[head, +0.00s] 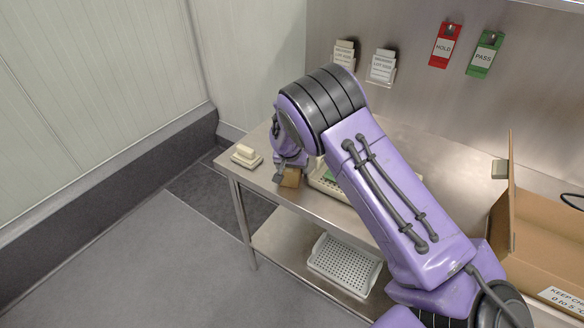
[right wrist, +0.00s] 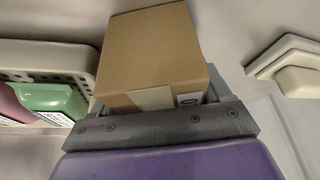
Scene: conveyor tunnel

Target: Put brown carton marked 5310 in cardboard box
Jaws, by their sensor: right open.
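A small brown carton (head: 291,178) sits near the front edge of the steel table, left of a tray. It also fills the middle of the right wrist view (right wrist: 152,55); a pale label shows on it, but no number can be read. My right gripper (head: 284,167) is at the carton; in the right wrist view the open gripper (right wrist: 160,105) is close against it, one dark jaw across its near side. The other jaw is hidden. The open cardboard box (head: 541,245) stands at the right, its flap upright. My left gripper is not in view.
A cream tray (head: 328,188) beside the carton, partly behind my arm, holds a green item (right wrist: 50,98) and a pink item. A cream block on a dish (head: 246,156) sits at the table's left end. A white perforated basket (head: 343,264) is on the lower shelf.

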